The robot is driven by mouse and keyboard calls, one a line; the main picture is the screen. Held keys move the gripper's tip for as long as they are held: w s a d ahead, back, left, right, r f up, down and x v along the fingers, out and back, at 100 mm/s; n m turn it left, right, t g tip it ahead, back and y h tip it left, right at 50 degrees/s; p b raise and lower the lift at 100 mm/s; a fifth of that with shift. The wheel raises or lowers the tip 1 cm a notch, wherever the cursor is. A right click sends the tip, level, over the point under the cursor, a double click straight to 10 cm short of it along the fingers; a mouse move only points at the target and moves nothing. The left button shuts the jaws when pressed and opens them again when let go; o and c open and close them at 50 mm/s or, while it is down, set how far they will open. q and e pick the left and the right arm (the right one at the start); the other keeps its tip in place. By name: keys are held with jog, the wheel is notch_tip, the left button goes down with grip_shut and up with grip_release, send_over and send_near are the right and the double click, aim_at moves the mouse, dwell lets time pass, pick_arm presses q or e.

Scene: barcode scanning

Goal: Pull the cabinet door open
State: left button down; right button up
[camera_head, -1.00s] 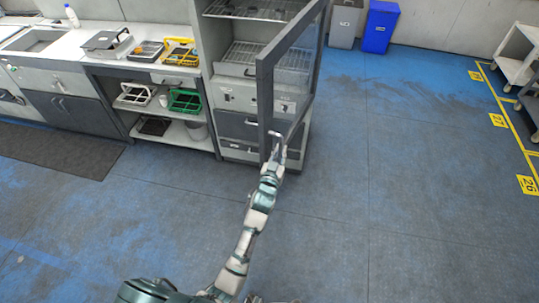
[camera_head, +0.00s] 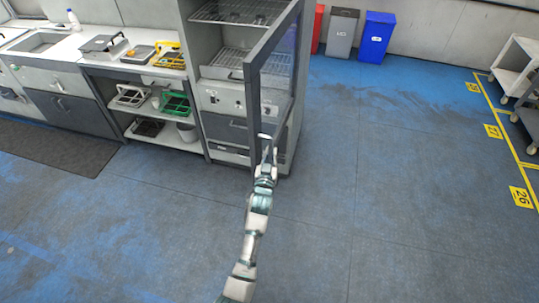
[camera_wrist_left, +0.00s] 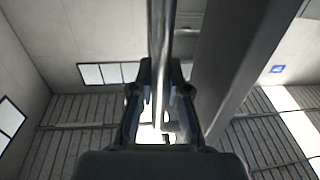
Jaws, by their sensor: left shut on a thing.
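The cabinet door (camera_head: 252,112), a grey frame with a glass pane, stands open, swung out from the tall grey cabinet (camera_head: 191,70). Wire shelves show inside the cabinet to the left of the door. My left gripper (camera_head: 267,153) is at the lower part of the door's outer edge. In the left wrist view, my left gripper (camera_wrist_left: 160,95) is shut around the vertical metal handle (camera_wrist_left: 161,40), with the grey door frame (camera_wrist_left: 235,60) close to its right. The fingertips' contact with the handle is partly hidden. My right gripper is not in view.
A counter (camera_head: 130,57) with a sink and trays runs left of the cabinet. Red (camera_head: 317,28), grey (camera_head: 341,32) and blue (camera_head: 375,36) bins stand behind the door. White carts (camera_head: 513,65) stand at the far right. The blue floor right of the door is clear.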

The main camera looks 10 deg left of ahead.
pick_arm(q)
jog(key=shift+d+r, duration=0.2)
jog(key=shift+r, duration=0.1)
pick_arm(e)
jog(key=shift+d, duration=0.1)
pick_arm(q)
jog(key=c, duration=1.1)
grip_release()
jog(key=shift+w+d+f, duration=0.1)
jog(key=shift+d, duration=0.1)
jog(key=shift+c, duration=0.2)
jog(key=s, duration=1.2)
jog(key=shift+d+f, duration=0.15)
jog(key=shift+d, duration=0.3)
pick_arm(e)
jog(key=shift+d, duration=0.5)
pick_arm(q)
jog(key=shift+c, duration=0.2)
